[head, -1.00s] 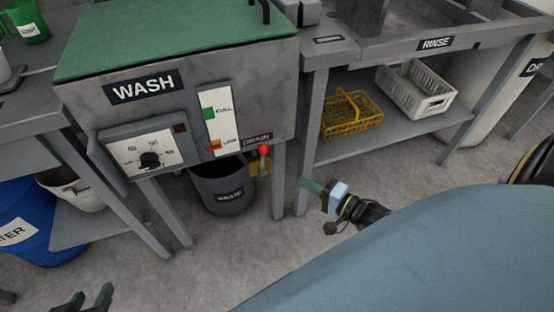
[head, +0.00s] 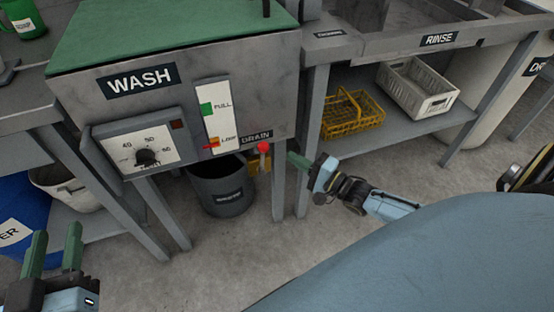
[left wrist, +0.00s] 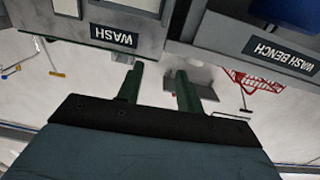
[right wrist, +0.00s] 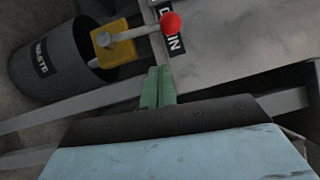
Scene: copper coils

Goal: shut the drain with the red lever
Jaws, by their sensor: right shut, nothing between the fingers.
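The red lever knob (head: 263,147) stands at the DRAIN label (head: 256,136) on the lower right of the WASH tank (head: 180,85). In the right wrist view the red knob (right wrist: 171,22) tops a grey rod rising from a yellow valve body (right wrist: 113,48). My right gripper (head: 292,158) is shut and empty, just right of the knob and apart from it. In the right wrist view its green fingers (right wrist: 158,85) are together, below the knob. My left gripper (head: 55,245) is open and empty at the lower left.
A dark WASTE bucket (head: 221,184) stands on the floor under the drain. Tank legs (head: 278,185) and bench legs (head: 310,140) stand close to my right gripper. A yellow basket (head: 352,113) and a white crate (head: 417,88) sit on the shelf at right.

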